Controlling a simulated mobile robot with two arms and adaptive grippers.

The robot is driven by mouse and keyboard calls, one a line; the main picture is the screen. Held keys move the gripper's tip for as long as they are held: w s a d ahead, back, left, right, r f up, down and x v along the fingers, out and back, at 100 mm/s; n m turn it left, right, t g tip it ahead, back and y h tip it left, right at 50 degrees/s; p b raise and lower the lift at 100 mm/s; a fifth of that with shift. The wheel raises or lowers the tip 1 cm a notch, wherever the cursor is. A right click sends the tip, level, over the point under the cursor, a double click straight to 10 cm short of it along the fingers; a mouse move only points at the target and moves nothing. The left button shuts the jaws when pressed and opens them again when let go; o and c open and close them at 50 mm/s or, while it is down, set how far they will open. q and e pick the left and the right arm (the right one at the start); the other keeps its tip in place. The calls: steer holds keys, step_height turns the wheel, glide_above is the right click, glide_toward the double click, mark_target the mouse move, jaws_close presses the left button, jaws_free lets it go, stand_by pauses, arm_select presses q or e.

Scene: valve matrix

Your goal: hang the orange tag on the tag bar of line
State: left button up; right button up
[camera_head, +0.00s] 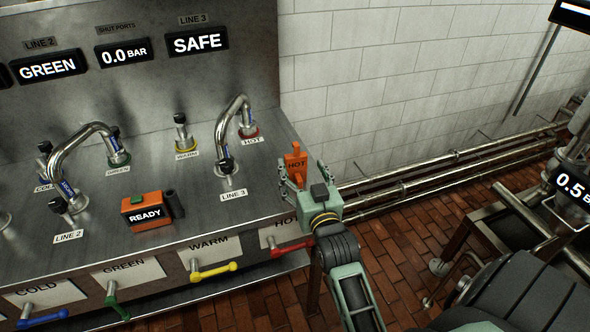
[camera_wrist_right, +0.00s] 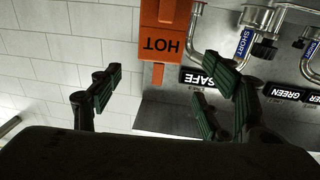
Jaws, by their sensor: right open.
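The orange tag (camera_head: 296,163), marked HOT, shows upright at the right end of the steel bench, just above my right gripper (camera_head: 304,178). My right gripper is open, its green fingers spread on either side of the tag's lower part. In the right wrist view the tag (camera_wrist_right: 165,40) appears upside down, beyond and between the spread fingers (camera_wrist_right: 165,100), with a gap to each. I cannot tell what holds the tag up. I cannot make out a tag bar. My left gripper is not in view.
The bench carries curved pipes at LINE 2 (camera_head: 80,160) and LINE 3 (camera_head: 232,130), and an orange READY box (camera_head: 146,211). Coloured valve handles, such as the red one (camera_head: 292,247), stick out in front. Wall pipes (camera_head: 440,170) run behind on the right.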

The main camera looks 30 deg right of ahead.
mark_target(297, 172)
steer(key=f, duration=0.5)
steer(key=shift+w+d+f, duration=0.2)
steer(key=shift+w+f, duration=0.1)
steer(key=shift+f, duration=0.05)
steer(key=x, duration=0.6)
steer(key=shift+w+d+f+p, duration=0.1)
steer(key=shift+w+p, duration=0.3)
steer(key=c, duration=1.4)
steer(key=shift+o, duration=0.2)
